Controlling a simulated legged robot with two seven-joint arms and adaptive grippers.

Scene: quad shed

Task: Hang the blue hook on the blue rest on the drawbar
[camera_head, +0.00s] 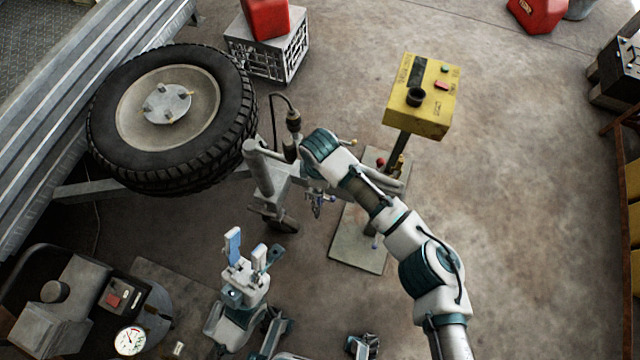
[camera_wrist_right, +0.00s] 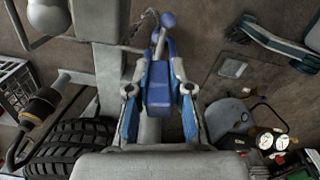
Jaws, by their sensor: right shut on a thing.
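My right gripper (camera_wrist_right: 158,112) is shut on a blue block, which appears to be the blue hook (camera_wrist_right: 158,85). Blue rounded parts and a chain (camera_wrist_right: 148,16) show beyond it in the right wrist view. In the head view my right arm hides most of that gripper; its fingers (camera_head: 318,203) show small beside the grey drawbar (camera_head: 262,172). I cannot pick out the blue rest with certainty, nor tell whether the hook touches it. My left gripper (camera_head: 248,246) is open and empty, low in the head view, with its fingers pointing up.
A wheel (camera_head: 215,120) lies by the trailer at the left. A yellow control box (camera_head: 420,98) stands on a post over a floor plate (camera_head: 358,235), near my right arm. A crate (camera_head: 285,55) stands behind. A gauge (camera_head: 130,340) and equipment fill the lower left.

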